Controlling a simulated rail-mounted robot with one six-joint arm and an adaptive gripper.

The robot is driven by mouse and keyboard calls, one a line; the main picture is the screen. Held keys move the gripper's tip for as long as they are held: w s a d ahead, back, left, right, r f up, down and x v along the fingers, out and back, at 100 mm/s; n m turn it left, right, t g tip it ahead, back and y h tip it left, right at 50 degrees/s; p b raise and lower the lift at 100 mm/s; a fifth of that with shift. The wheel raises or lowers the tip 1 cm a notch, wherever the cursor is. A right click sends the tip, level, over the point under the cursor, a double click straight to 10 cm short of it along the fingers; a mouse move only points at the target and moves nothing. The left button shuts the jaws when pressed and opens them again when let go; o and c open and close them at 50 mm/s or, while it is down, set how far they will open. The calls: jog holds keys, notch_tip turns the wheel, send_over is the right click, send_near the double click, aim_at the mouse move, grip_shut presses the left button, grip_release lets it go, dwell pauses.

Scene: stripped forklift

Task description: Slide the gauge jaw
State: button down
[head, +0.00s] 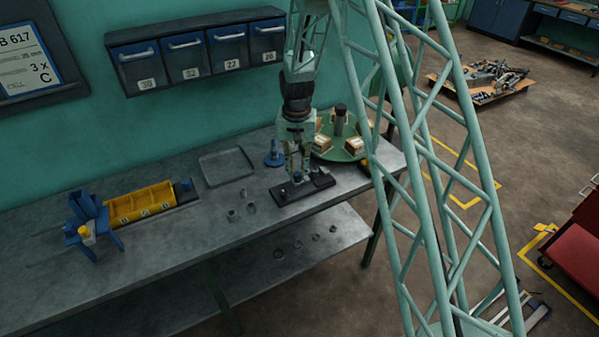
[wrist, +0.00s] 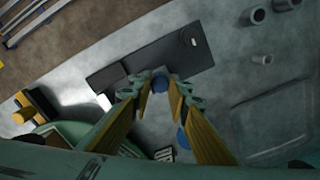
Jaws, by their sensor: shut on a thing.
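The gauge is a long dark plate (head: 287,194) lying flat on the bench, and it also shows in the wrist view (wrist: 125,62). A round dark post with a pale mark (wrist: 188,38) stands near one end of it. The gauge jaw, with a blue knob (wrist: 160,84), sits at the plate's edge in the wrist view. A pale block (wrist: 113,88) lies beside it. My gripper (head: 298,172) points down over the plate, its fingertips closed around the knob. The fingers hide part of the jaw, so its exact gap to the post is unclear.
A green round turntable (head: 330,154) with small boxes stands close on the right. A blue stepped peg (head: 274,155) and an empty grey tray (head: 228,166) are behind and left. Several metal rings and sleeves (head: 233,215) lie left of the gauge. Yellow bins (head: 140,204) stand farther left.

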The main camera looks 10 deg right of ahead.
aim_at(296, 174)
jog(key=shift+a, duration=0.1)
jog(key=c, duration=2.5)
grip_release()
jog(key=shift+s+a, duration=0.1)
jog(key=shift+a, duration=0.15)
jog(key=shift+o, duration=0.2)
jog(key=shift+d, duration=0.1)
jog(key=shift+r, duration=0.15)
jog(key=shift+r, duration=0.25)
notch_tip(296, 174, up, 11)
jog(key=shift+r, duration=0.1)
